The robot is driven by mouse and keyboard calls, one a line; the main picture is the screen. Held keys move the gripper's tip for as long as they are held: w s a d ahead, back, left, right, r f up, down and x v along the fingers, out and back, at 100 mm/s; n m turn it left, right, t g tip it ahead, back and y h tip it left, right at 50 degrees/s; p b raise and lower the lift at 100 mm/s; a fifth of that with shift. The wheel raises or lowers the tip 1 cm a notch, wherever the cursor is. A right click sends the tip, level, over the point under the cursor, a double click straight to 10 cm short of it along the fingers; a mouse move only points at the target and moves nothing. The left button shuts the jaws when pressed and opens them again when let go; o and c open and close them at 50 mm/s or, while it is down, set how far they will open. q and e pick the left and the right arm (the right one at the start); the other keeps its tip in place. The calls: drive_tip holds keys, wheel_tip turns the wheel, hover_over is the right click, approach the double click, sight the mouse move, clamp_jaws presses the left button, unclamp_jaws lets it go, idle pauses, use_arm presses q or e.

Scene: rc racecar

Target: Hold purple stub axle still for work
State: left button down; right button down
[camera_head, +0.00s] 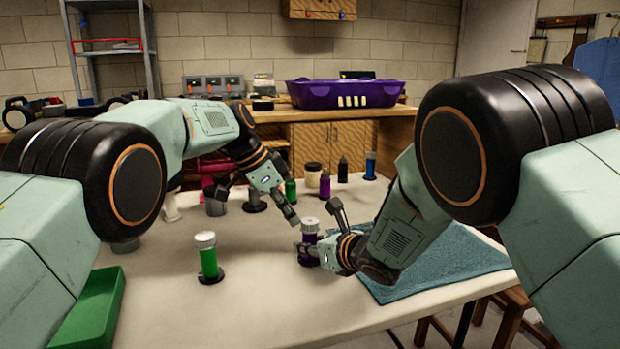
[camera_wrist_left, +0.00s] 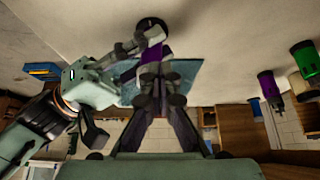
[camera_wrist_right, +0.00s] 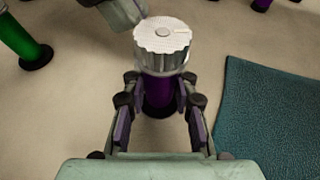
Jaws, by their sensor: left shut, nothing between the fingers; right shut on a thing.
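The purple stub axle (camera_head: 309,241) stands upright on the table, with a ribbed light-grey cap on top and a dark round base. My right gripper (camera_head: 322,236) is shut on it from the right. In the right wrist view the fingers (camera_wrist_right: 160,108) are on both sides of the axle's purple body (camera_wrist_right: 158,90), below the cap (camera_wrist_right: 162,45). My left gripper (camera_head: 293,219) is shut and empty, pointing down just behind and left of the cap. The left wrist view shows its closed fingertips (camera_wrist_left: 160,82) in front of the purple axle (camera_wrist_left: 153,52); contact cannot be told.
A green capped cylinder (camera_head: 209,261) stands at front left, near a green tray (camera_head: 92,312). Several other cylinders stand behind, including a purple one (camera_head: 325,184) and a blue one (camera_head: 370,166). A teal mat (camera_head: 440,262) lies to the right. The front middle of the table (camera_head: 270,310) is clear.

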use_arm(q)
wheel_tip(320, 180, up, 6)
drive_tip(key=shift+a, duration=0.3)
idle(0.4)
wheel_tip(320, 180, up, 4)
drive_tip(key=s, duration=0.2)
wheel_tip(320, 180, down, 10)
drive_tip(key=d, duration=0.1)
drive_tip(key=shift+s, duration=0.35)
idle(0.5)
